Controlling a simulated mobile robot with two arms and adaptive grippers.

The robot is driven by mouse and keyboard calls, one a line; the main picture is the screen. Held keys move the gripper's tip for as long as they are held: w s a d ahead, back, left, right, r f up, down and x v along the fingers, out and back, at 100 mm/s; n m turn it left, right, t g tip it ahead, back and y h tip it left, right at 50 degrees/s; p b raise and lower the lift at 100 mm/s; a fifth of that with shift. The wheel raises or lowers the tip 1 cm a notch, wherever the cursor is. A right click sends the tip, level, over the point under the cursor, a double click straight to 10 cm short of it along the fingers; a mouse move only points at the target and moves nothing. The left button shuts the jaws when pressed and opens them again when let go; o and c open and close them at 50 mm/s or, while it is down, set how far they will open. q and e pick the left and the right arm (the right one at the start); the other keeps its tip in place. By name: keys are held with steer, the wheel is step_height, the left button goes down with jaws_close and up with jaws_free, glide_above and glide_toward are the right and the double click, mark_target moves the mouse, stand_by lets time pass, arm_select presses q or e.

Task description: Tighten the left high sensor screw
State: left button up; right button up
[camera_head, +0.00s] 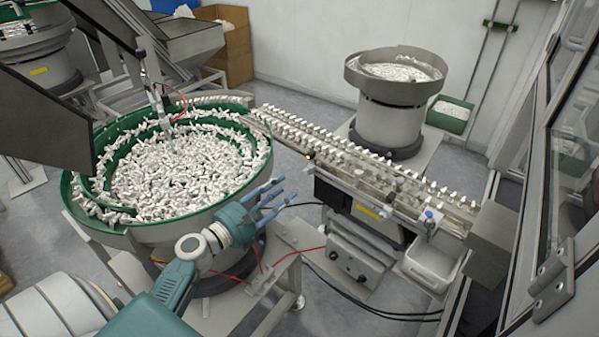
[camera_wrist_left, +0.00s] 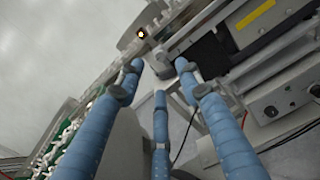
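My left gripper (camera_head: 286,189) has three blue fingers. It is open and empty, just right of the green bowl's rim and left of the linear track (camera_head: 375,170). In the left wrist view its fingers (camera_wrist_left: 160,85) are spread with nothing between them. A small round dark part with a glowing orange-yellow centre (camera_wrist_left: 141,33) lies beyond the fingertips, apart from them. A small yellow spot (camera_head: 308,157) shows at the track's left end in the head view. I cannot make out a screw thread or head. My right gripper is not in view.
The big green bowl feeder (camera_head: 66,190) full of white parts stands close to my left arm. A control box (camera_head: 350,265) with knobs and cables sits below the track. A second bowl feeder (camera_head: 390,122) stands behind.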

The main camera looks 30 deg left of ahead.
mark_target(305, 173)
arm_select(q)
steer(key=w, duration=0.2)
steer(key=w+d+p, duration=0.1)
steer(key=w, duration=0.5)
steer(key=shift+w+d+p, duration=0.25)
steer(key=shift+p, duration=0.15)
jaws_close()
